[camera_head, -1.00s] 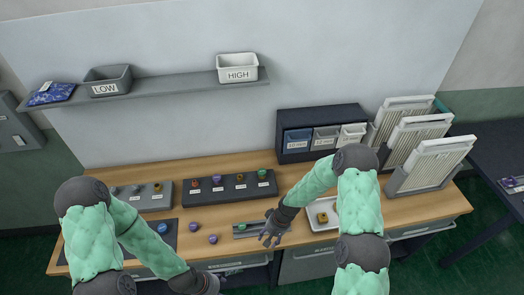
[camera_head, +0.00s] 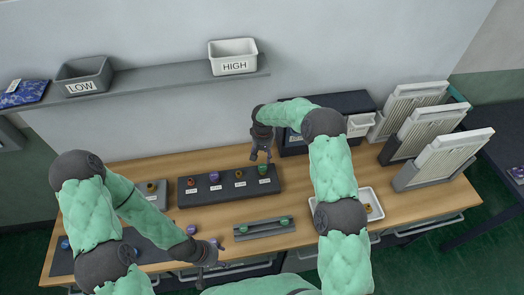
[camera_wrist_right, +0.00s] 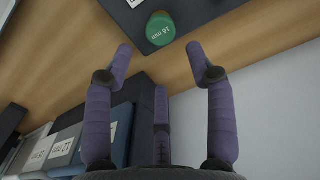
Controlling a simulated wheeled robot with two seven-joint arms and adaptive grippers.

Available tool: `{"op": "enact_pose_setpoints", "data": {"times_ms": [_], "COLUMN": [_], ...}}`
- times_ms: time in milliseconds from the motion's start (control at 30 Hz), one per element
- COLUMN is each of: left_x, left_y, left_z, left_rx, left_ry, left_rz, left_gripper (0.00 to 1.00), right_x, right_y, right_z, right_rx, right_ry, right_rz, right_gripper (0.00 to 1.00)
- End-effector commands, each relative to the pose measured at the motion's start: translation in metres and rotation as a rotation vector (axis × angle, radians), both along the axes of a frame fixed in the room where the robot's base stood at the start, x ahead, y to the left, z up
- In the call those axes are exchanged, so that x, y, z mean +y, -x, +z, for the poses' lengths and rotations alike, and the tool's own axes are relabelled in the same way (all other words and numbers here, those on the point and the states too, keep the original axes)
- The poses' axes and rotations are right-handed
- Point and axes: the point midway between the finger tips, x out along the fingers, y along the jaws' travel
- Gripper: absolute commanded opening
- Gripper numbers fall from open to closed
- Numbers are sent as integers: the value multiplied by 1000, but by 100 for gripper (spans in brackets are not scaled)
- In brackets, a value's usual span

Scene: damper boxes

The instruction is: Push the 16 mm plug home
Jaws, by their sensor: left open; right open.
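The green 16 mm plug (camera_head: 262,170) stands at the right end of the dark block (camera_head: 230,187). The right wrist view shows its round green top (camera_wrist_right: 160,28) with the label "16 mm". How deep it sits cannot be told. My right gripper (camera_head: 261,155) is open and empty, just behind the plug in the head view. In the right wrist view its fingertips (camera_wrist_right: 159,50) are spread, with the plug beyond the gap between them. My left gripper (camera_head: 213,250) is low near the table's front edge, open.
Other plugs stand along the block. A grey rail (camera_head: 264,229) with two green pieces lies in front. Labelled bins (camera_head: 361,124) in a dark rack stand close by my right arm. A white tray (camera_head: 374,207) and file racks are at right.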

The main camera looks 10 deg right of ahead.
Motion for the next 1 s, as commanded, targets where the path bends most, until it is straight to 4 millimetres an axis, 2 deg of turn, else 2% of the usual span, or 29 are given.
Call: {"op": "enact_pose_setpoints", "data": {"times_ms": [500, 700, 1000], "left_x": [0, 0, 0], "left_y": [-1, -1, -1], "left_z": [-17, -40, -53], "left_rx": [-2, -2, -2], "left_ry": [0, 0, 0], "left_rz": [1, 1, 1], "left_gripper": [58, 58, 58], "right_x": [0, 0, 0], "right_y": [1, 0, 0], "right_z": [-50, -72, -86], "right_rx": [2, 0, 0], "right_ry": [-1, -1, -1], "right_rz": [-1, 0, 0], "right_gripper": [56, 56, 56]}}
